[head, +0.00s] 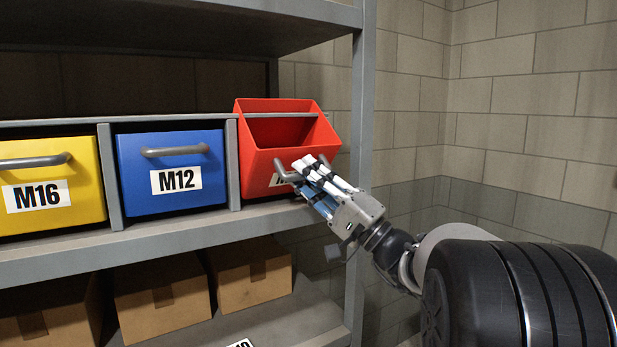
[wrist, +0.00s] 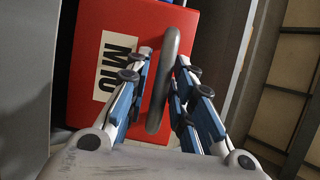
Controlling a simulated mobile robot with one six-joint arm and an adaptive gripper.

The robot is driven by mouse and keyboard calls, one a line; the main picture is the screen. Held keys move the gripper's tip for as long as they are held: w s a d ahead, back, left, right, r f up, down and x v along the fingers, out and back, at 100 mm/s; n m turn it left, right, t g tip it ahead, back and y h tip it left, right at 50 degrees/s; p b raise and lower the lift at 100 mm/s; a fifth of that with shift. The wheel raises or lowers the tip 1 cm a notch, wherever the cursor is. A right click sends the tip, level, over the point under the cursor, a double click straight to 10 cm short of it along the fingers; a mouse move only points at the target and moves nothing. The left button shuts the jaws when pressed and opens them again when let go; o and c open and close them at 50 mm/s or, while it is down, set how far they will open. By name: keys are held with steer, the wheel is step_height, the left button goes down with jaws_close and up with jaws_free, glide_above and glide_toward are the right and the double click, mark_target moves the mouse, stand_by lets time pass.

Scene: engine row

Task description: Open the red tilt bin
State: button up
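The red tilt bin (head: 268,155) sits at the right end of the shelf's bin row. Its front leans outward and its top is open, with the dark inside showing. In the wrist view its red front (wrist: 85,55) carries a white label reading M10. My gripper (head: 312,170) is at the bin's grey bar handle (wrist: 163,80). In the head view my fingers hide part of the handle and most of the label.
A blue bin (head: 172,172) marked M12 and a yellow bin (head: 50,190) marked M16 stand to the left, both closed. A grey shelf post (head: 361,120) rises just right of the red bin. Cardboard boxes (head: 250,275) sit on the shelf below.

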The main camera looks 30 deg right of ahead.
steer(key=shift+o, duration=0.9)
steer(key=v, duration=1.2)
